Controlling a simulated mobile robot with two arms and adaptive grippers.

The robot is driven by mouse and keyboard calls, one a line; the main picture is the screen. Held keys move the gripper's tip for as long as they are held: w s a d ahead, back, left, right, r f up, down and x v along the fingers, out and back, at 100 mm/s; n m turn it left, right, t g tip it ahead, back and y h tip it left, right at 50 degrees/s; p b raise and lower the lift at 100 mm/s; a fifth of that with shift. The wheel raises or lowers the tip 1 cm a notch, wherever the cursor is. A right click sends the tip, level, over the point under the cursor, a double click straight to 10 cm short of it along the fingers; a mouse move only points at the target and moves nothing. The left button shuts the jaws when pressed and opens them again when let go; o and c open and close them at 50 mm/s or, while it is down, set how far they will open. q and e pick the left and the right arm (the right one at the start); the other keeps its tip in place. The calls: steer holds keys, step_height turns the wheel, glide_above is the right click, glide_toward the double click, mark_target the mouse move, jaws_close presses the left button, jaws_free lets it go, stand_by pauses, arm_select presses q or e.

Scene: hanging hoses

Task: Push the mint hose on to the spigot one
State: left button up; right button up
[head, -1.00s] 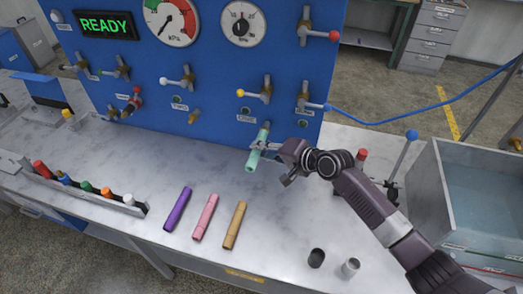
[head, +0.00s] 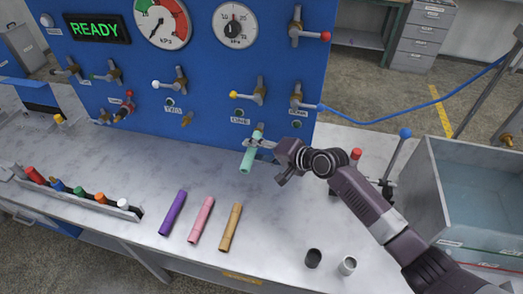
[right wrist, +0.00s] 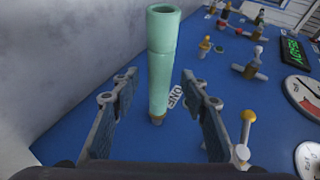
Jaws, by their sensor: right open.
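The mint hose (head: 248,158) sticks out from the blue panel, above the bench. In the right wrist view the mint hose (right wrist: 160,62) points toward the camera, and its far end meets a short brass spigot (right wrist: 157,118) beside a label reading ONE (right wrist: 176,97). A little brass shows at the joint; how deep the hose sits on it I cannot tell. My right gripper (head: 261,144) is at the hose. In the wrist view my right gripper (right wrist: 158,88) is open, its fingers either side of the hose with visible gaps. My left gripper is not in view.
Purple (head: 173,212), pink (head: 201,219) and tan (head: 230,227) hoses lie on the bench. A yellow-knobbed valve (head: 247,95) sits above the spigot. A grey bin (head: 440,190) is at right.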

steer(key=v, duration=1.2)
steer(key=shift+w, duration=0.1)
